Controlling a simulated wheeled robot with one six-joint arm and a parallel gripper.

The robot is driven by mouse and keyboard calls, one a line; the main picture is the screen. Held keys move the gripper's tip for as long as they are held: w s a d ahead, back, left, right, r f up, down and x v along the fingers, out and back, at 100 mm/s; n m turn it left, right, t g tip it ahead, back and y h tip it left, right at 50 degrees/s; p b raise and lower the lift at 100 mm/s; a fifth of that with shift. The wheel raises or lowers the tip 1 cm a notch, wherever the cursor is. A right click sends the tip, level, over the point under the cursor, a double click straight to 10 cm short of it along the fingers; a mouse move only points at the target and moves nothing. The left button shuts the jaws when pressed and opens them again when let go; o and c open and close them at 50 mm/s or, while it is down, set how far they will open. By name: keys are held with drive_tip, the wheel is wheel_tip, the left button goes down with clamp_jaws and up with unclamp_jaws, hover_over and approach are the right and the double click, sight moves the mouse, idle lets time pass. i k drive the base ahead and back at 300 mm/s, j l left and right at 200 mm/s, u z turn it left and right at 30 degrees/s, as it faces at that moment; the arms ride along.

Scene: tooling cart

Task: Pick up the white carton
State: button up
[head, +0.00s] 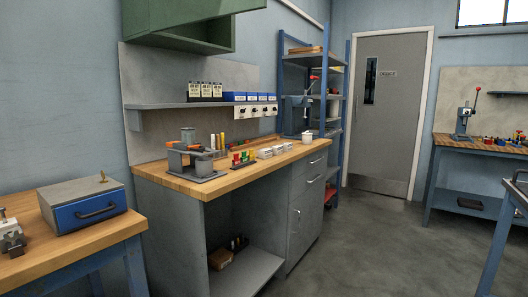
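Several small white box shapes, which may include the white carton (265,153), sit in a row near the front edge of the wooden-topped workbench (232,177). They are too small to tell apart well. A white cup-like thing (307,139) stands to their right on the same top. My gripper is not in view.
Left of the boxes are small coloured parts (243,157) and a grey fixture (196,163). A blue-grey case (84,201) sits on the nearer left table. A blue shelf rack (313,90) stands beyond the bench. A cart (514,194) edges in at right. Grey floor (385,245) is clear.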

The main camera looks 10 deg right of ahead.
sight(265, 153)
drive_tip(key=i+l+u, duration=0.1)
drive_tip(key=i+l, duration=0.55)
drive_tip(key=i, duration=0.35)
drive_tip(key=i+l, duration=0.75)
drive_tip(key=i, duration=0.2)
drive_tip(key=i+l+u, duration=0.15)
drive_tip(key=i+l, duration=0.6)
drive_tip(key=i, duration=0.2)
